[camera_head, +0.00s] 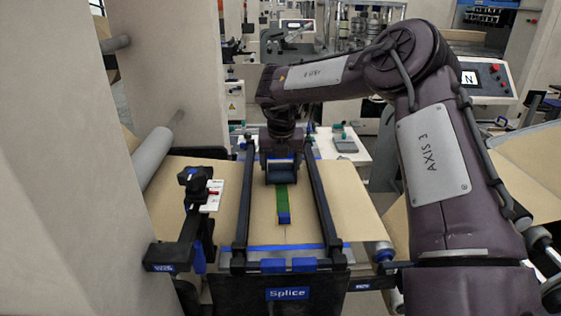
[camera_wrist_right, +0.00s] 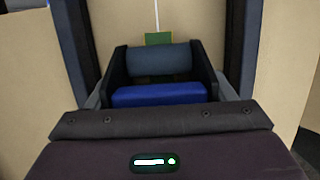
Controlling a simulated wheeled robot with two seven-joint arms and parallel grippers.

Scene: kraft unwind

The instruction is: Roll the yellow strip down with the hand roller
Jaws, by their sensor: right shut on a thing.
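The strip (camera_head: 283,198) looks green with thin yellowish edges and a blue near end. It lies lengthwise on the brown kraft sheet, along a thin seam line. A short green piece of it (camera_wrist_right: 158,38) shows beyond the roller in the right wrist view. The hand roller has a grey-blue cylinder (camera_wrist_right: 158,60) and a blue body (camera_wrist_right: 158,96). My right gripper (camera_head: 281,165) is shut on the hand roller, over the far part of the strip. The roller hides that part, and I cannot tell whether it touches. My left gripper is not in view.
Two dark rails (camera_head: 245,205) (camera_head: 323,200) flank the strip on the splice table. A black post with a white card (camera_head: 212,195) stands left. A blue "Splice" label (camera_head: 288,294) marks the front edge. A tall beige panel (camera_head: 50,190) fills the left.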

